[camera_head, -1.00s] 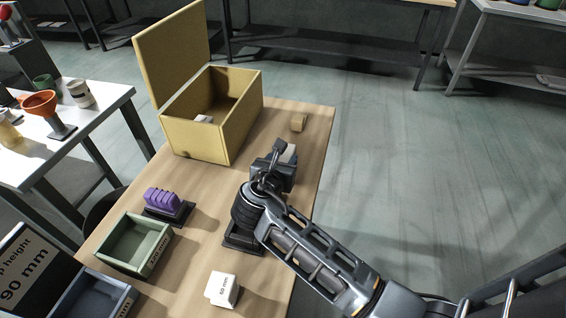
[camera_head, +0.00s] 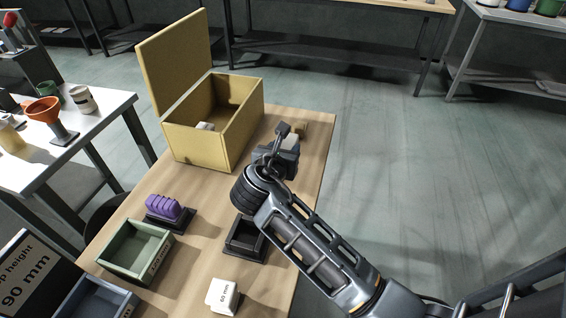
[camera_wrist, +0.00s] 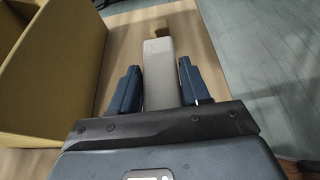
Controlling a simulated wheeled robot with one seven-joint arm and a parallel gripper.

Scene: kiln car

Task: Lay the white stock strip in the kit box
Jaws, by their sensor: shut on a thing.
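The white stock strip (camera_wrist: 161,75) is between the two dark fingers of my gripper (camera_wrist: 158,88) in the wrist view, pointing away from me. In the head view my gripper (camera_head: 284,152) is shut on the strip, of which only a small pale part (camera_head: 290,143) shows. It hangs over the wooden table, to the right of the yellow box. This box, seemingly the kit box (camera_head: 242,122), stands with its lid open at the back. Its wall (camera_wrist: 52,70) fills the left of the wrist view. A small white thing (camera_head: 205,126) lies inside it.
A small tan block (camera_head: 300,129) lies beyond my gripper. An empty black holder (camera_head: 246,240), a white block marked 60 mm (camera_head: 223,296), a purple piece (camera_head: 163,207) on a black base and a green bin (camera_head: 135,250) stand nearer.

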